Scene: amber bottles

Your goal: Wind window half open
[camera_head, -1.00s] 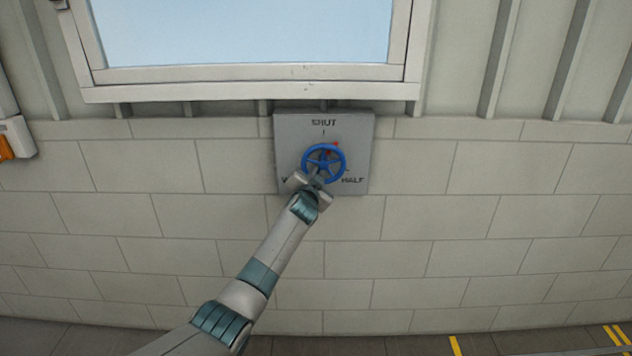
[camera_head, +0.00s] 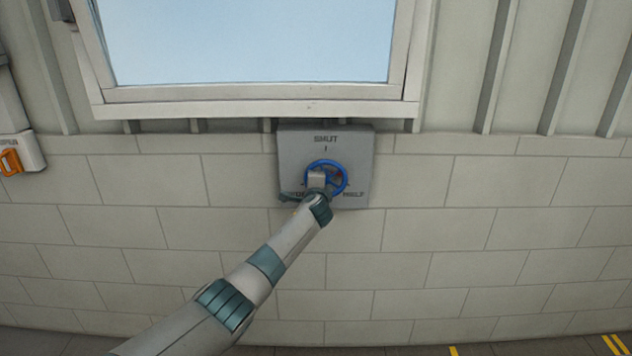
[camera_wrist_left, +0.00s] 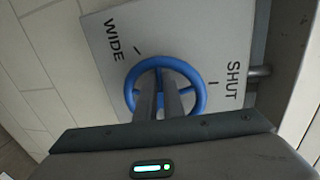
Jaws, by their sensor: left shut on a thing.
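The blue handwheel (camera_head: 345,183) is mounted on a grey panel (camera_head: 294,160) below the window (camera_head: 250,45). The panel reads SHUT at top, HALF at lower right and WIDE at lower left. My left gripper (camera_head: 317,183) covers the wheel's lower left. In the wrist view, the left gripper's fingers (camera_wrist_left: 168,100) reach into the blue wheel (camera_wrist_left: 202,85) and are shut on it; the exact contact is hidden. The window looks closed, but a small gap cannot be ruled out. My right gripper is not in view.
A white box with an orange handle (camera_head: 11,161) is on the wall at the far left. The block wall (camera_head: 480,210) around the panel is bare. Yellow floor marks (camera_head: 612,342) show at the bottom right. A pipe (camera_wrist_left: 260,72) leaves the panel beside SHUT.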

